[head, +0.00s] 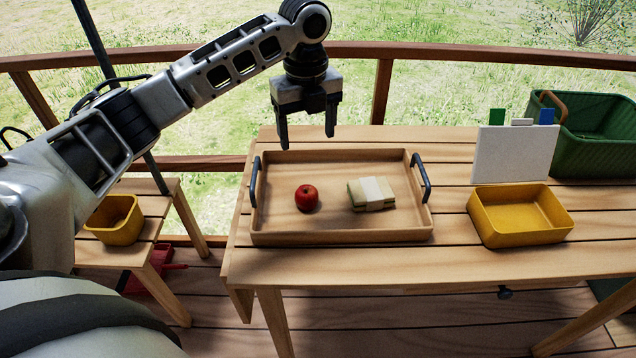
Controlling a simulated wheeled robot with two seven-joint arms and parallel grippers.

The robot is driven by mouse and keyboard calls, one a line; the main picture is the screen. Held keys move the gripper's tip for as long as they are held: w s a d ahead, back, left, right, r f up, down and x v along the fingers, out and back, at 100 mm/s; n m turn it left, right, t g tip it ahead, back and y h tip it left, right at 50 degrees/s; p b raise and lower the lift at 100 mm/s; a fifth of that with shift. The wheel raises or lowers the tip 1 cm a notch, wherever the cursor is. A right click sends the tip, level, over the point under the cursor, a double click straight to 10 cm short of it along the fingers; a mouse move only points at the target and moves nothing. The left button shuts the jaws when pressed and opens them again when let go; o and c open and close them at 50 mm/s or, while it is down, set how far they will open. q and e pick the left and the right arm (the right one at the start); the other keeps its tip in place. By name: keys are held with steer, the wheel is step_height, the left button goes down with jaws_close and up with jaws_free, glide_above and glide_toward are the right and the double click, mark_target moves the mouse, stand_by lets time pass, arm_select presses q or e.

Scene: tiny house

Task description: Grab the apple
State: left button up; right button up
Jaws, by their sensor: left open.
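A red apple (306,197) sits in the left part of a wooden tray (340,239) with dark handles. The tray stands on the slatted wooden table (450,262). My left gripper (307,143) points down above the tray's back edge, with its two fingers apart and nothing between them. In the picture it is above the apple and apart from it. My right gripper does not show.
A wrapped sandwich-like pack (371,193) lies beside the apple in the tray. A yellow bin (520,237), a white board (513,155) and a green basket (600,145) stand to the right. A small side table (150,205) with a yellow container (116,220) is at left.

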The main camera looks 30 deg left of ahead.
mark_target(306, 190)
arm_select(q)
steer(key=f, duration=1)
steer(key=s+f, duration=0.1)
steer(key=f, duration=0.4)
steer(key=c, duration=1.1)
